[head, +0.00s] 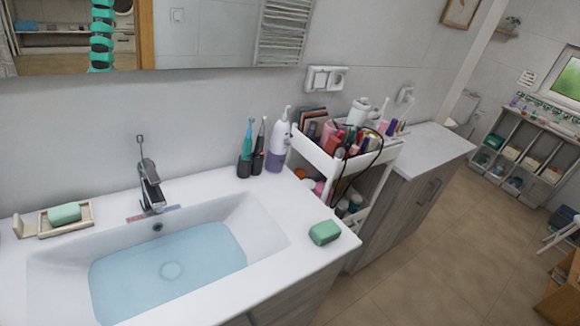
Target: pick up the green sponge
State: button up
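A green sponge-like block (324,233) with rounded edges lies on the white counter at the right front corner of the sink, close to the edge. A second, smoother green block (64,213), which looks like a bar of soap, sits on a beige dish (84,231) left of the basin. My gripper does not show in this view, so its place relative to the sponge cannot be seen.
The basin (262,222) holds water, with a faucet (150,182) behind it. Toothbrushes (246,152) and a pump bottle (278,143) stand behind the sponge. A loaded white cart (314,156) stands right of the counter. Counter around the sponge is clear.

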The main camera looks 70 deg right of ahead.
aim_at(325, 232)
jog(key=z, duration=2)
jog(key=k, duration=1.05)
jog(key=z, duration=0.45)
jog(key=i, duration=1.75)
jog(key=u, duration=0.35)
